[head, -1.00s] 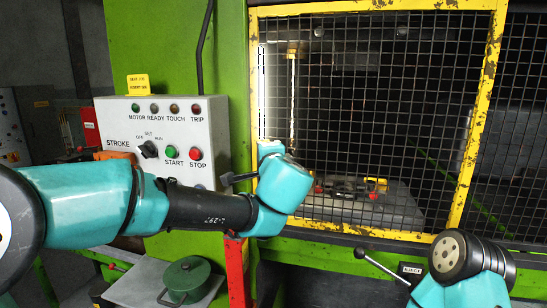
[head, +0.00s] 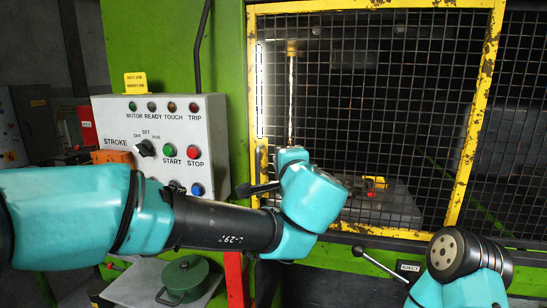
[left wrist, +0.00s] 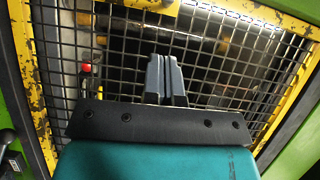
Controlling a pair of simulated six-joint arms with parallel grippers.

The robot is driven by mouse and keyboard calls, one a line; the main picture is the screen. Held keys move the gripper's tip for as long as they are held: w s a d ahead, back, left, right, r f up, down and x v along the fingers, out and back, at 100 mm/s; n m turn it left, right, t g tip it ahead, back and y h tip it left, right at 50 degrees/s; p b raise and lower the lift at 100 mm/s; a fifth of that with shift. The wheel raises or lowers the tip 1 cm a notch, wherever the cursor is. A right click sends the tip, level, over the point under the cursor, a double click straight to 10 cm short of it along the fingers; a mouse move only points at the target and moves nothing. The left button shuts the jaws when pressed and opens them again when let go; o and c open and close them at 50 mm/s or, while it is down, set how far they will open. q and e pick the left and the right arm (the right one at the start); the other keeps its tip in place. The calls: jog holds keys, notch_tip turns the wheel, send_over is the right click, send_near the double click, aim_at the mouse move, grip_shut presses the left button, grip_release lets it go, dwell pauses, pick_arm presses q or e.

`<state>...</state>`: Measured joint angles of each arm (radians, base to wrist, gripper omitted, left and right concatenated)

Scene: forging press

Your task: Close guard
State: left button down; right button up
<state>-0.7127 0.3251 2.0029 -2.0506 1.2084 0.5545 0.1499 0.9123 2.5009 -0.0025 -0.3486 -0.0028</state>
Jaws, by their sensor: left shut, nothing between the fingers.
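The guard is a wire-mesh panel in a chipped yellow frame (head: 483,100) across the press front, and its mesh and frame (left wrist: 40,105) also show in the left wrist view. In the head view it spans the middle to right; I cannot tell whether it is fully closed. My left arm reaches across to its lower left part. My left gripper (left wrist: 164,62) is shut and empty, pointing at the mesh in the left wrist view; I cannot tell whether it touches. My right gripper is out of view; only part of that arm shows at lower right.
A grey control box (head: 165,120) with lamps and buttons stands left of the guard, close to my left arm. A green lidded pot (head: 186,279) sits below on a grey shelf. A ball-ended lever (head: 380,263) sticks out below the guard. More mesh continues at right.

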pick_arm(q)
jog(key=v, duration=0.5)
jog(key=shift+s, duration=0.2)
jog(key=w+a+f+g+h, duration=0.1)
jog(key=a+f+g, duration=0.25)
jog(key=f, duration=0.85)
jog(key=w+a+f+n+g+h, duration=0.1)
jog(key=a+f+g, duration=0.3)
jog(key=f, duration=0.9)
jog(key=w+a+f+g+h, duration=0.15)
jog(key=f+g, duration=0.35)
jog(key=f, duration=0.7)
jog(key=s+a+f+n+g+h, duration=0.1)
jog(key=s+a+f+n, duration=0.4)
jog(key=f, duration=0.5)
jog(key=s+a+f+n+g+h, duration=0.1)
jog(key=s+a+f+n+h, duration=0.1)
jog(key=s+a+f+n, duration=0.3)
jog(key=s+a+f+n+g+h, duration=0.2)
jog(key=s+a+f+n, duration=0.3)
jog(key=s+f, duration=0.4)
notch_tip(320, 180, down, 6)
jog(key=shift+s+f, duration=0.15)
jog(key=shift+s, duration=0.25)
